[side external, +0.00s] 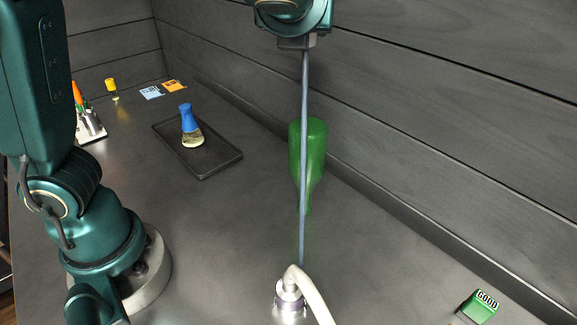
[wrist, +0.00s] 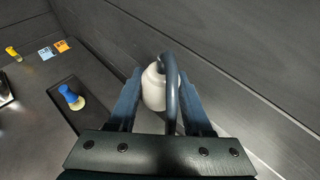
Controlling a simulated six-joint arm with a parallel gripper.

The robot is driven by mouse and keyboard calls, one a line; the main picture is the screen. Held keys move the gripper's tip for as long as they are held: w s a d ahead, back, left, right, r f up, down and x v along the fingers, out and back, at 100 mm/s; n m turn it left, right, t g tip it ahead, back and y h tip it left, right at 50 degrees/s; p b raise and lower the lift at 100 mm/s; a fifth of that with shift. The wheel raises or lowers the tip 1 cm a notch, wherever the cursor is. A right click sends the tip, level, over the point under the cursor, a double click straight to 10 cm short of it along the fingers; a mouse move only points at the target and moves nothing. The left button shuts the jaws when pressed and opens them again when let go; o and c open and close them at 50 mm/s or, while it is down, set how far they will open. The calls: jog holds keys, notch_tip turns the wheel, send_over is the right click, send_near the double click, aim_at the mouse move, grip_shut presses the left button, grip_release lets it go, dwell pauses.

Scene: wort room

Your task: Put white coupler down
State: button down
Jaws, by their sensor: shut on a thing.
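The white coupler (side external: 287,294), with a metallic lower part and a pale curved hose (side external: 317,300), is at the bottom middle of the side view. My gripper (side external: 301,262) reaches down to it; its long fingers look like one thin blue-grey bar from the side. In the wrist view, the fingers of my gripper (wrist: 164,78) flank the white coupler (wrist: 152,93) and are shut on it. The hose (wrist: 171,90) arches over it and looks dark there. The coupler looks upright. I cannot tell whether its base touches the table.
A green bottle-shaped thing (side external: 316,145) is behind the fingers near the wall. A dark tray (side external: 222,161) holds a blue-topped flask (side external: 189,125). A yellow-capped vial (side external: 112,88) and cards stand farther back. A green GOOD block (side external: 478,308) is at right. Table (side external: 215,235) left of the coupler is clear.

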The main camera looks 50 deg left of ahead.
jog(key=w+d+f+n+g, duration=0.1)
jog(key=w+d+f, duration=0.15)
jog(key=d, duration=0.25)
send_over(362, 258)
jog(key=shift+y, duration=0.4)
notch_tip(362, 258, down, 19)
jog(key=shift+f, duration=3.05)
jog(key=shift+f, duration=0.65)
jog(key=shift+c, duration=1.2)
grip_release()
